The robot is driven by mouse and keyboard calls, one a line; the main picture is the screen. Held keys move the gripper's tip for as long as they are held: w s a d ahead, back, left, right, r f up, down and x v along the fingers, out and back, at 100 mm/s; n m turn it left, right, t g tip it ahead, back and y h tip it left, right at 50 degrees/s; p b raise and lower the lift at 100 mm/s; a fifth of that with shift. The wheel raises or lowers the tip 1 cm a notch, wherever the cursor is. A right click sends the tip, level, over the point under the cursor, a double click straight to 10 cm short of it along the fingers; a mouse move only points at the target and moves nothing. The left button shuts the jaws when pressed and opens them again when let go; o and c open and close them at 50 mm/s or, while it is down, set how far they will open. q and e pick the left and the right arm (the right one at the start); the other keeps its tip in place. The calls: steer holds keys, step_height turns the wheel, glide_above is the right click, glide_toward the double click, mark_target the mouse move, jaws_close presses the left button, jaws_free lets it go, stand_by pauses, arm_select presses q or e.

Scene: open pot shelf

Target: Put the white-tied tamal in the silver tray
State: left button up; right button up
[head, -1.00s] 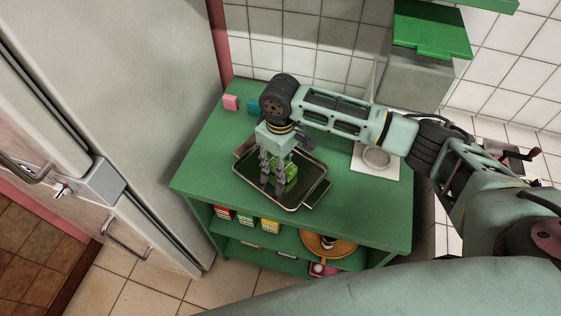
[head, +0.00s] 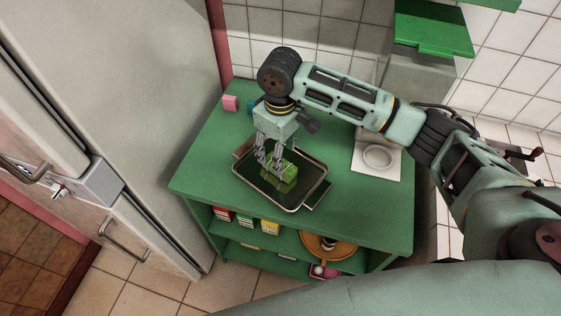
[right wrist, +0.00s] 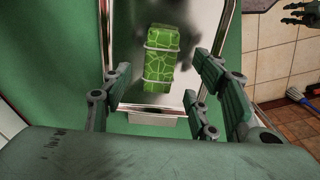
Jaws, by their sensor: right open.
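The white-tied tamal (head: 279,172) is a green block with a leaf-like pattern. In the right wrist view the tamal (right wrist: 161,54) shows two white ties across it. It lies inside the silver tray (head: 294,208), on its floor. The tray's rim (right wrist: 127,60) also shows in the right wrist view. My right gripper (head: 268,163) is open and empty, above and just beside the tamal. In the right wrist view its fingers (right wrist: 163,100) are spread apart, with the tamal beyond them. My left gripper (right wrist: 300,18) shows only in part at the upper right of the right wrist view.
The tray stands on a green table (head: 210,165). A white plate (head: 377,157) on a white square is to its right. A pink block (head: 231,103) and a teal block are at the back left. Small boxes (head: 245,221) and a round wooden board (head: 330,249) are on the lower shelf.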

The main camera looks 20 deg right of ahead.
step_height(320, 180, up, 6)
steer(key=shift+r+b, duration=0.2)
steer(key=shift+b, duration=0.15)
stand_by(0.4)
